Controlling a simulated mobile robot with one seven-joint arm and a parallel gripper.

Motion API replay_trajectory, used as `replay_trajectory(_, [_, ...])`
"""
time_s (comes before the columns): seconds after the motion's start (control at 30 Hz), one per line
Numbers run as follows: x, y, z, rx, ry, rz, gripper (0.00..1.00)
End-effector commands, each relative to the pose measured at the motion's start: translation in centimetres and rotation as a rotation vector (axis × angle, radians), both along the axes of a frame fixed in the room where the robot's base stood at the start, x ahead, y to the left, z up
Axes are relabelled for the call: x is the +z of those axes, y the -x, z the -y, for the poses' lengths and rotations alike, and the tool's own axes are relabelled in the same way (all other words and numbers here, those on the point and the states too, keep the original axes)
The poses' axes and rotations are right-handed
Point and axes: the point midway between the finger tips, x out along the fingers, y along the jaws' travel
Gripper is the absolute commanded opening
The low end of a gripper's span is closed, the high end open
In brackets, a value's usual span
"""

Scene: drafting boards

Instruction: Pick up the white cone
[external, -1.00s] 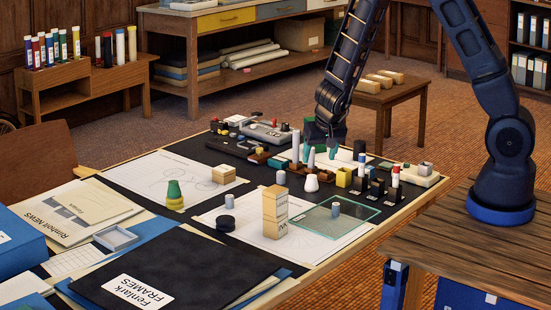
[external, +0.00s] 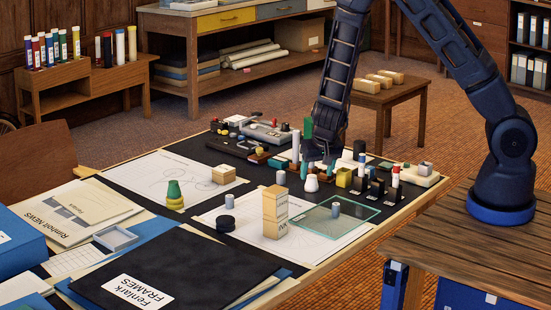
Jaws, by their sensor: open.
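A small white piece (external: 312,184), narrower at the top and most likely the white cone, stands on the dark drafting board in the external view. My gripper (external: 318,170) points down just above and behind it, with its teal fingers spread apart and nothing seen between them. I cannot tell whether a finger touches the piece.
A grey cylinder (external: 281,178) stands left of the white piece, and a yellow block (external: 344,178) stands right. A tall wooden block stack (external: 275,213) and a glass plate (external: 350,225) are in front. Several small items crowd the board behind.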

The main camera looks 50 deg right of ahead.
Motion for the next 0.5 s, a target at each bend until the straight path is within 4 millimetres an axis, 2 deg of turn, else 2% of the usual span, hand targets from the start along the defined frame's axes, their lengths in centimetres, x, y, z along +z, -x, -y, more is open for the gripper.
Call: replay_trajectory(0.5, [-2.3, -1.5, 0.7, -0.002, 0.000, -0.001, 0.62])
